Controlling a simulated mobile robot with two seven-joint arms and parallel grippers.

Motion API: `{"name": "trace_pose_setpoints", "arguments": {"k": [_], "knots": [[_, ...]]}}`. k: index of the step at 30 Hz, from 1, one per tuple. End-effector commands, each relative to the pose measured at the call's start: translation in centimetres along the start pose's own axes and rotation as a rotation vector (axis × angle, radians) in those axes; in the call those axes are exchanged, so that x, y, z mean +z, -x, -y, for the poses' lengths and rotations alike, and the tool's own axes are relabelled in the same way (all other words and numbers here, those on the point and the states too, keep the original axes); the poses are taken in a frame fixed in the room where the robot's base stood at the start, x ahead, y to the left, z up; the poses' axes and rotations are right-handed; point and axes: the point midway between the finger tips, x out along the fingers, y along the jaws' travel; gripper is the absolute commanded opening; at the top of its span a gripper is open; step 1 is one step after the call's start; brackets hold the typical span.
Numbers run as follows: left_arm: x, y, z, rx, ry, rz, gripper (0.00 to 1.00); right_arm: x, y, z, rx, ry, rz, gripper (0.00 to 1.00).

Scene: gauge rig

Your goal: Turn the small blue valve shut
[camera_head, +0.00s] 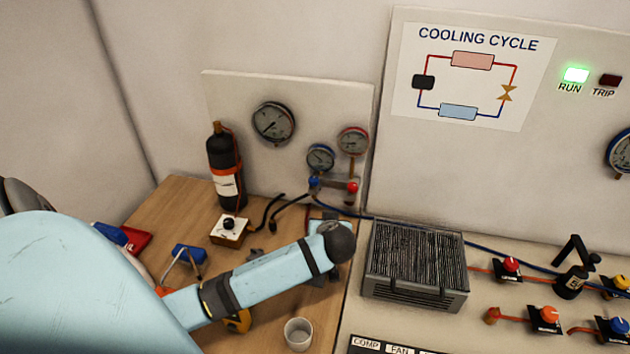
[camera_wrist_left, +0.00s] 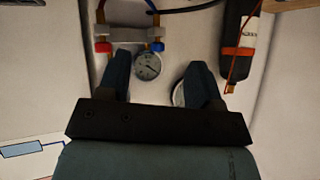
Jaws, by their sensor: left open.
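A small blue valve knob (camera_head: 314,182) sits on the left end of the gauge manifold (camera_head: 334,184), with a red knob (camera_head: 352,187) on its right end. In the left wrist view the picture is turned over, and the blue knob (camera_wrist_left: 157,46) shows just beyond my left gripper (camera_wrist_left: 158,64). The gripper is open and empty. Its two fingers are spread, with a small gauge (camera_wrist_left: 147,66) showing between them. The blue knob appears apart from both fingers. In the head view my left wrist ends below the manifold, and the fingers are not clear. My right gripper is not in view.
A larger blue-knobbed valve (camera_head: 614,328) is on the bench at far right. A black cylinder (camera_head: 225,168) stands left of the gauges. A finned grey unit (camera_head: 416,262) is right of my arm. A white cup (camera_head: 298,334) stands below it. Hoses run near the manifold.

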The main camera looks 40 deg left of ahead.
Motion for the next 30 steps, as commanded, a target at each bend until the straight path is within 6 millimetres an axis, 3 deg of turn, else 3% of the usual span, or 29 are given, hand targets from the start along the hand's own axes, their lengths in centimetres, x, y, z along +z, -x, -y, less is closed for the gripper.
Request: {"name": "trace_pose_setpoints", "arguments": {"k": [1,3,7,14,30], "knots": [[-2.3,-1.3,-0.2,-0.028,0.052,-0.06,0.59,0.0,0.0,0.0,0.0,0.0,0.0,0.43],[-4.5,-2.5,-0.2,-0.055,0.117,-0.123,0.59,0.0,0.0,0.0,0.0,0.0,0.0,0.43],[-7.0,-3.7,-0.2,-0.079,0.193,-0.197,0.59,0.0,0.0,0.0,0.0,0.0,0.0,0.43],[-8.1,-5.5,0.0,-0.087,0.213,-0.218,0.59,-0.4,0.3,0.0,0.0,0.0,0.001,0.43],[-10.1,-15.6,1.1,-0.087,0.213,-0.215,0.59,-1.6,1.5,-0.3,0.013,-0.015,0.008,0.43]]}}
